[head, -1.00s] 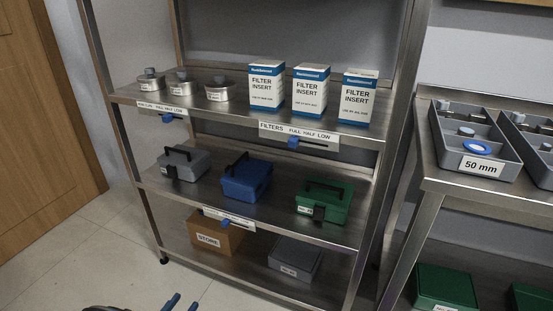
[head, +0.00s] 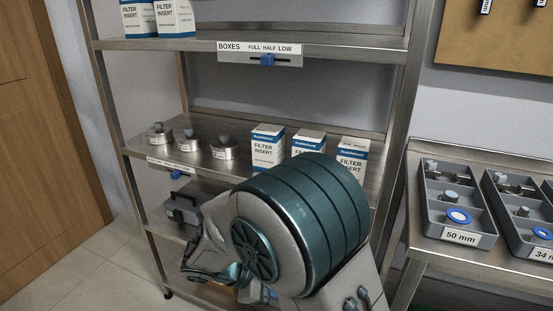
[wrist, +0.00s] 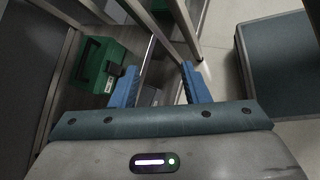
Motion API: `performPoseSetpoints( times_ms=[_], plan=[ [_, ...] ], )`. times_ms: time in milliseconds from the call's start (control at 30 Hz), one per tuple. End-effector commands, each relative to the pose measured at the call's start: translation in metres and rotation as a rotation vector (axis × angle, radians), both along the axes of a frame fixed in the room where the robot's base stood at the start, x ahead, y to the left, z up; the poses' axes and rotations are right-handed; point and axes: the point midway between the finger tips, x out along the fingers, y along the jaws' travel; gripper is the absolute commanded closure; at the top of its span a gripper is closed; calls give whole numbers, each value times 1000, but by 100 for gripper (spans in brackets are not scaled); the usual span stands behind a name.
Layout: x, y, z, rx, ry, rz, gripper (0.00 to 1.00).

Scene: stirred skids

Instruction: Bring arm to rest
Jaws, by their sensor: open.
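My arm fills the lower middle of the head view, in front of the shelving rack, and hides much of its lower shelves. My gripper (wrist: 158,88) shows in the wrist view with its two blue fingers apart and nothing between them. Beyond the fingers are the rack's metal edge and posts. A green case (wrist: 102,66) lies on a shelf to the left of the fingers, apart from them.
The steel rack holds filter boxes (head: 267,147) and small metal tins (head: 189,142). A grey case (head: 181,208) sits lower left. Right of it, a steel bench carries grey trays (head: 483,242). Floor (head: 110,262) is clear at left, near a wooden door (head: 40,120).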

Motion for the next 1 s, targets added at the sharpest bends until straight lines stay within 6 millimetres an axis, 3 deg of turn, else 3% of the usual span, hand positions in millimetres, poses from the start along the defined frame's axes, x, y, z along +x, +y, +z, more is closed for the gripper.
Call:
performPoseSetpoints(
  times_ms=[33,200,400,600,800,1000],
  plan=[
    [-5,-18,32,68,-16,-82,58],
    [-28,-62,87,280,-77,-338,58],
    [-58,-100,149,525,-190,-628,58],
    [-88,-123,209,762,-346,-901,58],
    [-109,-136,254,953,-507,-1110,58],
    [-117,-138,270,1041,-589,-1203,58]
  ],
)
